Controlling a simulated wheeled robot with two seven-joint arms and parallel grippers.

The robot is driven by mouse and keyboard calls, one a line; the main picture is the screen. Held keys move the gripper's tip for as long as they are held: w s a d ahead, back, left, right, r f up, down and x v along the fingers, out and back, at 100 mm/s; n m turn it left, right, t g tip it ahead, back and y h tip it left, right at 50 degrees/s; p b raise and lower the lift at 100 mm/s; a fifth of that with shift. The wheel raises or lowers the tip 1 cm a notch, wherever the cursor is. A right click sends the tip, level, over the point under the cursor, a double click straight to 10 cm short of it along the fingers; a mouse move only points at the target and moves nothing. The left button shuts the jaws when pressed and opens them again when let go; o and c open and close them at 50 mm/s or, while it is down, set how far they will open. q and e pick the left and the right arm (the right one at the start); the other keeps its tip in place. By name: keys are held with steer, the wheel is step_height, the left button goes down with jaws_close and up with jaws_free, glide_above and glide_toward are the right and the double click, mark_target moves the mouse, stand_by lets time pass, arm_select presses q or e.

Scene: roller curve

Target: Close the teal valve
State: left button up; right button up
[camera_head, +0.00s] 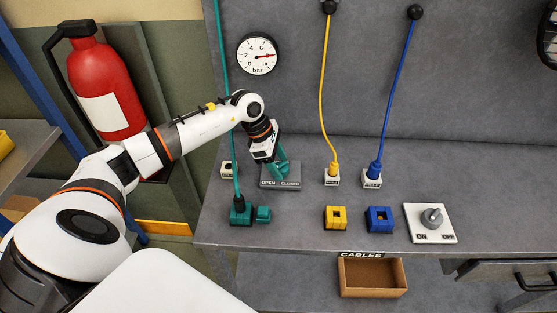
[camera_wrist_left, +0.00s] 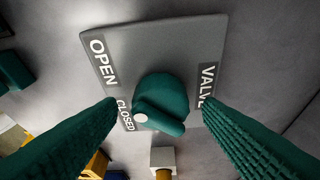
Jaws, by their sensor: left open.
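The teal valve (camera_wrist_left: 162,98) sits on a dark grey plate (camera_wrist_left: 150,42) lettered OPEN, CLOSED and VALVE. A white dot on the valve's lever lies beside the word CLOSED in the left wrist view. My left gripper (camera_head: 279,170) reaches down over the plate (camera_head: 282,183). In the left wrist view its two green ridged fingers (camera_wrist_left: 160,120) are wide apart, one on each side of the valve, with gaps visible. In the head view the gripper largely hides the valve, and the two are hard to tell apart. My right gripper is not in view.
Yellow (camera_head: 333,176) and blue (camera_head: 372,177) cable plugs stand in white sockets to the right. A teal plug (camera_head: 240,213) stands at the front left. Yellow (camera_head: 336,217) and blue (camera_head: 379,219) blocks and an ON/OFF switch (camera_head: 431,222) line the front. A gauge (camera_head: 257,54) hangs behind.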

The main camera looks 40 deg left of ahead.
arm_select(q)
steer(key=shift+f, duration=0.2)
steer(key=shift+c, duration=0.5)
steer(key=c, duration=0.9)
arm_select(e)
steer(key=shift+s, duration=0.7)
